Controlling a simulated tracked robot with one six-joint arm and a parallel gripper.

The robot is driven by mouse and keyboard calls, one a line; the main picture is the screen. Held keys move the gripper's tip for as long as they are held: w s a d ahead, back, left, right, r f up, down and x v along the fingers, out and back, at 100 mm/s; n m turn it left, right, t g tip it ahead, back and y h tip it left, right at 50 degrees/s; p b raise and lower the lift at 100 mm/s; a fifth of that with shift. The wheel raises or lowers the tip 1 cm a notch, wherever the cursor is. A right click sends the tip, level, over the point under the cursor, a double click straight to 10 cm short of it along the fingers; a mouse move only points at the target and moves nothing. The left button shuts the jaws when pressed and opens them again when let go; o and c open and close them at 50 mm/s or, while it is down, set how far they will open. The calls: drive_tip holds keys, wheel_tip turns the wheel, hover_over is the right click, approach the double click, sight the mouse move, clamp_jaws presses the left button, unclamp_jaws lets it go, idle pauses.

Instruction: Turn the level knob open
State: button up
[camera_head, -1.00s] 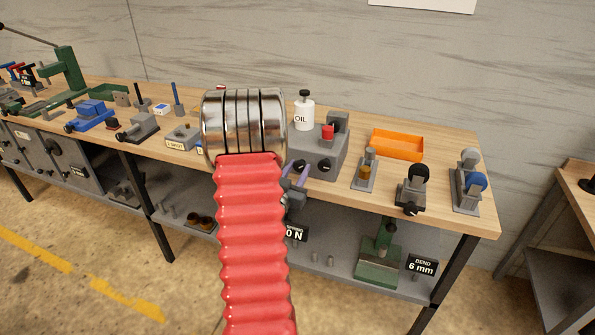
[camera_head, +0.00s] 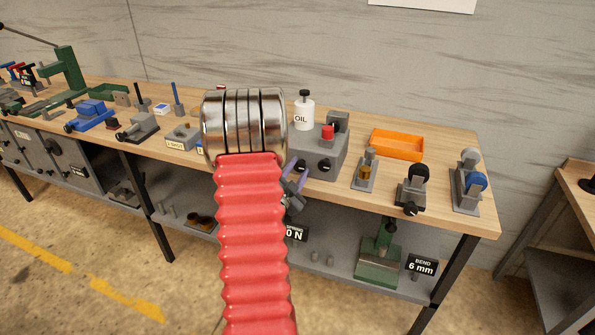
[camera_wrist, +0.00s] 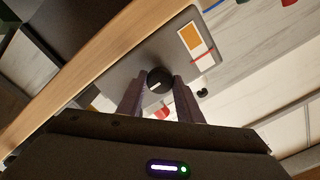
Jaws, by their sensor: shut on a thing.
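A grey box (camera_head: 322,153) with a red button on top and black knobs on its front stands on the workbench, right of my arm. My gripper (camera_head: 296,178) is at the left knob (camera_head: 301,166) of this box, and my arm partly hides it in the head view. In the wrist view my two fingers (camera_wrist: 158,92) are shut on a round black knob (camera_wrist: 158,79) with a pale mark line. No lettering for the level knob can be read. The right knob (camera_head: 324,165) is apart from my gripper.
A white oil bottle (camera_head: 304,113) stands on the grey box. An orange tray (camera_head: 397,146), a brass-topped fixture (camera_head: 367,170) and other small fixtures stand to the right. The bench's front edge runs just below my gripper. A shelf with a green device (camera_head: 379,263) lies underneath.

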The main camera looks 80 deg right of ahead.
drive_tip(key=shift+f, duration=0.15)
drive_tip(key=o, duration=1)
drive_tip(key=shift+o, duration=0.2)
